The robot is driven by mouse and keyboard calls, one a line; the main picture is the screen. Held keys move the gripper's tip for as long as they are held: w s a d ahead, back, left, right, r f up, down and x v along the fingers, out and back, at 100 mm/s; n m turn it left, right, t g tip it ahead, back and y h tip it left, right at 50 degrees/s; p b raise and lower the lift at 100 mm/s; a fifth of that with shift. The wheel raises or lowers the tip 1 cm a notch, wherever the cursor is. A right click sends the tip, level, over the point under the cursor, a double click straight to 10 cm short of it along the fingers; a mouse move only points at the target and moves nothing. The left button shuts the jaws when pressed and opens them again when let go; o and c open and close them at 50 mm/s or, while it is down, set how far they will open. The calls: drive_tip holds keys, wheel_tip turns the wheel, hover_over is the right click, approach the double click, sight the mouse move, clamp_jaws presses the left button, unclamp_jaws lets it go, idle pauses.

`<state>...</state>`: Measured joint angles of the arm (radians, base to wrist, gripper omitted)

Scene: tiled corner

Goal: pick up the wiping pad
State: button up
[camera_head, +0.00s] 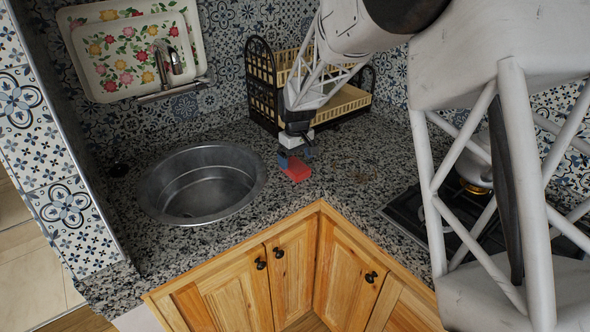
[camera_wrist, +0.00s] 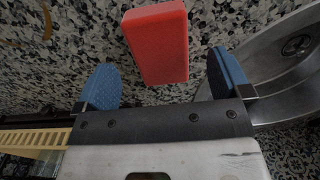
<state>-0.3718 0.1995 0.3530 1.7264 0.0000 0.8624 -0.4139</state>
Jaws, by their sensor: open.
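The wiping pad is a red block (camera_head: 296,170) lying on the speckled stone counter just right of the sink. In the wrist view the red pad (camera_wrist: 157,43) lies ahead of my gripper, its near end between the lines of the two blue fingertips. My gripper (camera_wrist: 166,82) is open and empty, with one finger on each side of the pad's near end. In the head view my gripper (camera_head: 290,157) is low over the counter at the pad, its fingers partly hidden. I cannot tell how high the fingertips are above the counter.
A round metal sink (camera_head: 148,190) is set into the counter close by on the left. A two-tier dish rack (camera_head: 262,88) stands behind my gripper. A black stove (camera_head: 405,210) with a kettle (camera_head: 476,160) is on the right. A floral tray (camera_head: 95,75) leans at the back left.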

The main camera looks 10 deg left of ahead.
sight(296, 166)
drive_tip(key=shift+f, duration=2)
drive_tip(key=shift+c, duration=0.4)
drive_tip(key=c, duration=1)
drive_tip(key=shift+r, duration=0.1)
drive_tip(key=shift+r, duration=0.8)
drive_tip(key=shift+s+r, duration=0.15)
drive_tip(key=shift+r, duration=0.8)
drive_tip(key=s+d, duration=0.2)
drive_tip(key=s, duration=0.3)
drive_tip(key=s+d+r, duration=0.1)
drive_tip(key=s, duration=0.3)
drive_tip(key=s+d, duration=0.2)
drive_tip(key=s, duration=0.3)
drive_tip(key=shift+s+d+r, duration=0.15)
drive_tip(key=shift+s+d, duration=0.2)
